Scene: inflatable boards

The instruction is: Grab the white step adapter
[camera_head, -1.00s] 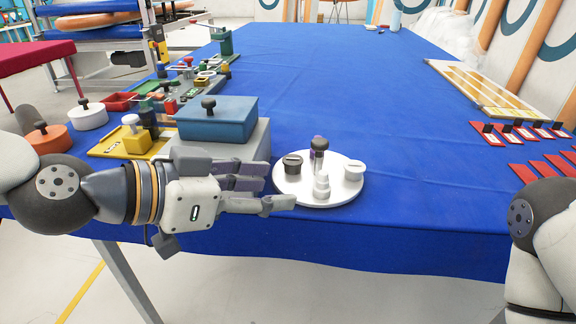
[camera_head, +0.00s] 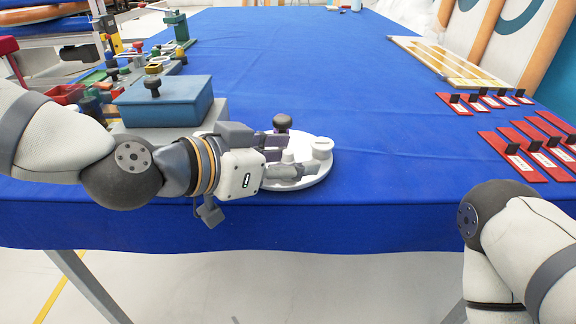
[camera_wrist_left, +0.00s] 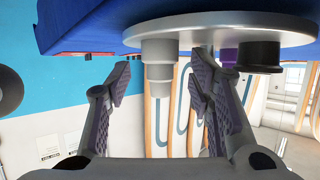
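The white step adapter (camera_wrist_left: 158,68), a stepped cylinder, shows in the left wrist view, which appears upside down, against the round white plate (camera_wrist_left: 225,27). My left gripper (camera_wrist_left: 158,88) is open, with one finger on each side of the adapter and visible gaps between. In the head view, the left gripper (camera_head: 292,156) reaches over the plate (camera_head: 318,173) from the left, and its fingers partly hide the adapter (camera_head: 288,156). A white capped piece (camera_head: 322,146) and a black-knobbed piece (camera_head: 282,122) stand close by. My right gripper is outside the views.
A blue box with a black knob (camera_head: 164,103) stands behind my left arm. Red plates (camera_head: 530,150) and a wooden board (camera_head: 455,65) lie at the right. The middle of the blue-covered table (camera_head: 320,70) is clear.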

